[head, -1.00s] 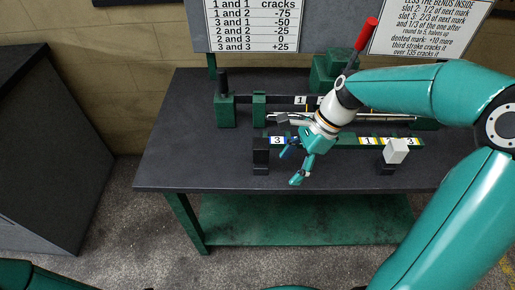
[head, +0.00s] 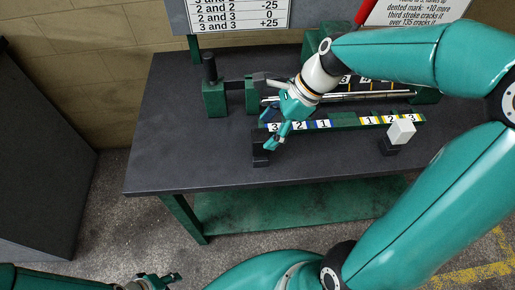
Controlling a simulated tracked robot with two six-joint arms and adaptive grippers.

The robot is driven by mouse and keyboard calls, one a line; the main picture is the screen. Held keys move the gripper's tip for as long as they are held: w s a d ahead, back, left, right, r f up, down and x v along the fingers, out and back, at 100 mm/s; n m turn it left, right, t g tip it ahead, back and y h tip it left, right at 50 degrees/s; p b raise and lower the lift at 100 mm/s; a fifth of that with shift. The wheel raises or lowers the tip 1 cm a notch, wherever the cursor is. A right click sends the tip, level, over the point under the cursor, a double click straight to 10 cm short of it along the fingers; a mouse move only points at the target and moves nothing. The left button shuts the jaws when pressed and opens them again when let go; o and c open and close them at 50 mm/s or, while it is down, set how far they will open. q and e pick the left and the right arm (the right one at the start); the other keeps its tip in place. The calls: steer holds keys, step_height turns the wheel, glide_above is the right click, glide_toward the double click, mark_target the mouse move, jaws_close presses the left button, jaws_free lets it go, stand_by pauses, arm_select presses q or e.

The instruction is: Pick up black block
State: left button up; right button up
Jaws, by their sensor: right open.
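A black block (head: 261,141) stands at the left end of the green bar with numbered marks (head: 345,124), towards the table's front. A low black piece shows just below it. My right gripper (head: 270,130) is open, its fingers pointing down-left beside and partly in front of the black block. I cannot tell whether they touch it. A second dark block (head: 388,149) sits under a white block (head: 401,131) at the bar's right end. My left gripper (head: 158,281) is low at the bottom left edge, away from the table; its jaws are too small to read.
The dark table (head: 165,150) is clear at its left and along the front edge. A green post with a black knob (head: 213,95) stands behind on the left. Metal rods (head: 375,97) lie behind the bar. A dark cabinet (head: 40,160) stands at far left.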

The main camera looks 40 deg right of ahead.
mark_target(255, 146)
steer(key=x, duration=0.7)
steer(key=shift+s+a+f+b, duration=0.1)
steer(key=shift+a+f+b, duration=0.1)
steer(key=shift+b, duration=0.1)
steer(key=shift+r, duration=0.1)
jaws_close()
